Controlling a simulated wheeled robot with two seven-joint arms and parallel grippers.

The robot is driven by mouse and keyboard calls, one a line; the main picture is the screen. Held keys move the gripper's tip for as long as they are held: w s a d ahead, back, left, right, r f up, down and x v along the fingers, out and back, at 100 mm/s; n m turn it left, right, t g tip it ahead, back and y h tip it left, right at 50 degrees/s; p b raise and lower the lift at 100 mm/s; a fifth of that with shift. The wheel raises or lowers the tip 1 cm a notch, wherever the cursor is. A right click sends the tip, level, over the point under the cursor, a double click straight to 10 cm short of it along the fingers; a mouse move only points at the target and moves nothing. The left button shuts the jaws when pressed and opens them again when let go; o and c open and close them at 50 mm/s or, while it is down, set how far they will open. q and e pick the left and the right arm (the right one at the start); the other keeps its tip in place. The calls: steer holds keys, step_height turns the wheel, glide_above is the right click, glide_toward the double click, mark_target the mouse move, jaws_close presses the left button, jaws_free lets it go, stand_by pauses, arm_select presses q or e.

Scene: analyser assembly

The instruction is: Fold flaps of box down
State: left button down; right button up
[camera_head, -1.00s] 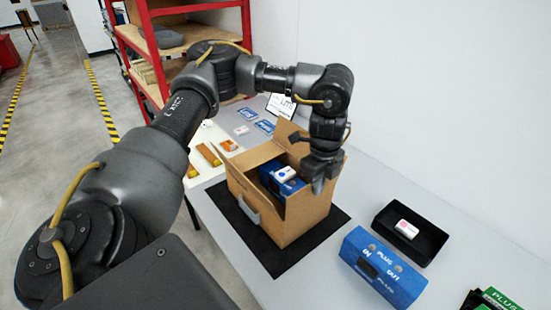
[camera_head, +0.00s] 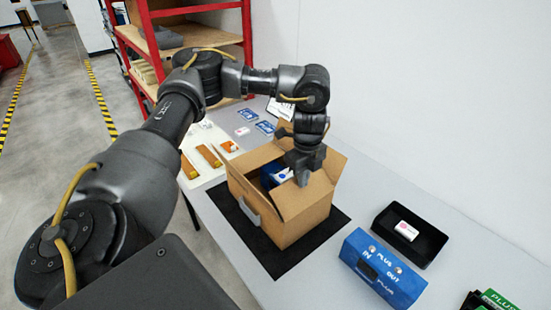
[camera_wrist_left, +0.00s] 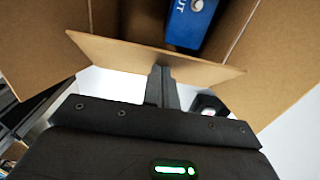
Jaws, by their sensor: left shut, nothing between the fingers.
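The brown cardboard box (camera_head: 305,222) stands open in the middle of the table, on a black mat. A blue device (camera_head: 268,176) with a white part (camera_head: 283,176) on it sits inside. The blue device (camera_wrist_left: 190,22) shows beyond that flap. My right gripper is not in view.
A blue plug box (camera_head: 383,268) and a black tray (camera_head: 437,244) holding a white piece (camera_head: 406,230) stand to the right. Green packs (camera_head: 492,300) lie at the lower right corner. Orange and brown items lie left of the box. A white wall stands behind.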

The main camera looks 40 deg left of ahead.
mark_target(296, 182)
arm_select(q)
steer(key=shift+a+f, duration=0.35)
steer(key=shift+f, duration=0.1)
steer(key=shift+w+a+f+b, duration=0.1)
steer(key=shift+a+f+b, duration=0.25)
steer(key=shift+a, duration=0.3)
steer(key=shift+a+f+b, duration=0.25)
steer(key=shift+f+b, duration=0.05)
steer(key=shift+f, duration=0.4)
steer(key=shift+a+f, duration=0.2)
steer(key=shift+w+a, duration=0.1)
steer(key=shift+f, duration=0.45)
steer(key=shift+r, duration=0.1)
